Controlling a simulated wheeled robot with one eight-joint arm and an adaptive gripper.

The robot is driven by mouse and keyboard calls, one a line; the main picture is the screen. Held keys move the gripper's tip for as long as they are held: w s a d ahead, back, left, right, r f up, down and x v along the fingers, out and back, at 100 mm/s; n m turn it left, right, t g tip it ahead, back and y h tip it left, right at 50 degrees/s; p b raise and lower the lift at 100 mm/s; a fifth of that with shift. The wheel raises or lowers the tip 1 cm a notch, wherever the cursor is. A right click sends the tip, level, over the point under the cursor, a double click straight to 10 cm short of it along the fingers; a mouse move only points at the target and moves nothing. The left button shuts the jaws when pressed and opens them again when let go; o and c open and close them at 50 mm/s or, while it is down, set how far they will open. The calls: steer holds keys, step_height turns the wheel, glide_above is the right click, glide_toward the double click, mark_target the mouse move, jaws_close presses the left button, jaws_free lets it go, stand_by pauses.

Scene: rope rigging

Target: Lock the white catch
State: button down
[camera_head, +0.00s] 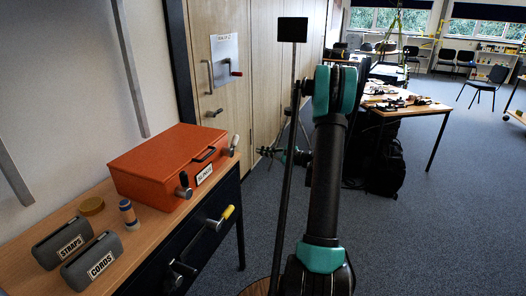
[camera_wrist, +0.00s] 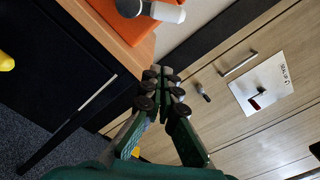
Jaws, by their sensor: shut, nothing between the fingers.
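The white-gripped catch (camera_head: 233,143) is at the box's right front corner. It also shows in the wrist view, at the top, as a pale rounded grip (camera_wrist: 166,12) on a grey lever beside the orange box (camera_wrist: 135,30). Another catch (camera_head: 184,188), with a dark grip, is at the front left corner. My gripper (camera_head: 264,151) is to the right of the box, apart from the white catch. In the wrist view its fingertips (camera_wrist: 162,82) are together and empty.
Below the bench top, a dark drawer front carries a yellow-gripped lever (camera_head: 222,216). Two grey cases, STRAPS (camera_head: 62,243) and CORDS (camera_head: 92,260), and small containers stand left of the box. A wall panel has a red-gripped lever (camera_head: 237,73). Open carpet lies at right.

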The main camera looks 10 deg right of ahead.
steer(key=w+a+r, duration=0.2)
steer(key=a+r, duration=0.1)
steer(key=a, duration=0.4)
steer(key=shift+w+a, duration=0.25)
steer(key=shift+w, duration=0.05)
